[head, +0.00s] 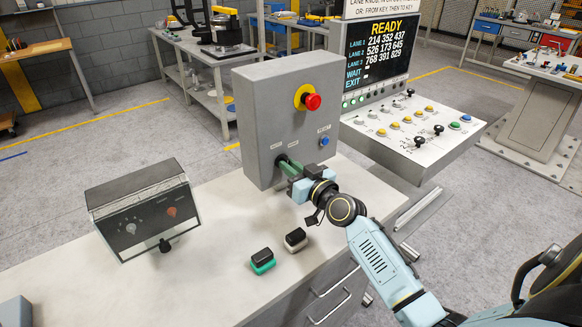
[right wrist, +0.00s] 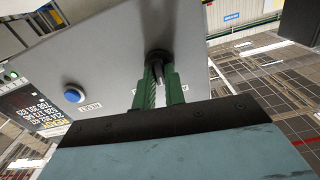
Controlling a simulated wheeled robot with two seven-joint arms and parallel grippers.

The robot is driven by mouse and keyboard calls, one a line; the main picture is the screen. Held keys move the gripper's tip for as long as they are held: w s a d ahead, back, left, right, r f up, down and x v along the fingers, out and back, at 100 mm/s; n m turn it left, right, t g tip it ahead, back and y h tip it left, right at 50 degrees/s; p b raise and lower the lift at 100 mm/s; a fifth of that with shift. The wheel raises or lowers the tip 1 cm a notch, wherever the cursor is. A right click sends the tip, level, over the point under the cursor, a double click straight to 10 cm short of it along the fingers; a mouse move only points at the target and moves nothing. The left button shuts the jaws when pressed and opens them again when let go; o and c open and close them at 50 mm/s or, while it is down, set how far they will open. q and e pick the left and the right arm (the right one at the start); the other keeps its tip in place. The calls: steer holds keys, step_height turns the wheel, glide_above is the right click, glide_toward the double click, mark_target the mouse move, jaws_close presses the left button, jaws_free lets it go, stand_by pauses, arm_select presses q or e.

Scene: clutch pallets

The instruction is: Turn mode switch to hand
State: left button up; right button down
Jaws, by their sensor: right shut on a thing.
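A grey upright control box (head: 262,92) stands on the pale bench. My right gripper (head: 286,164) is at the lower left of its front face, with its green fingers pointing into the face. In the right wrist view the fingers (right wrist: 157,82) are closed around the mode switch, whose round black collar (right wrist: 158,57) shows at the face. The fingers hide most of the switch handle, so its setting cannot be read. A blue reset button (head: 324,141) sits to the right, and a red mushroom button (head: 312,101) on a yellow ring sits above. My left gripper is not in view.
A small sloped panel (head: 140,205) with knobs stands on the bench (head: 205,275) at left. Two black-topped blocks, one green-based (head: 262,262) and one pale-based (head: 295,240), lie near my right arm. A console (head: 410,125) with a lit screen stands at right.

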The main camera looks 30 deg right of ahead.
steer(key=m+p, duration=0.1)
steer(key=m, duration=0.9)
steer(key=shift+d+f+m, duration=0.1)
steer(key=shift+f+m, duration=0.05)
steer(key=shift+m, duration=0.45)
steer(key=c, duration=1.5)
jaws_free()
steer(key=shift+o, duration=0.2)
steer(key=shift+s, duration=0.1)
steer(key=s+d+b, duration=0.1)
steer(key=s, duration=1.2)
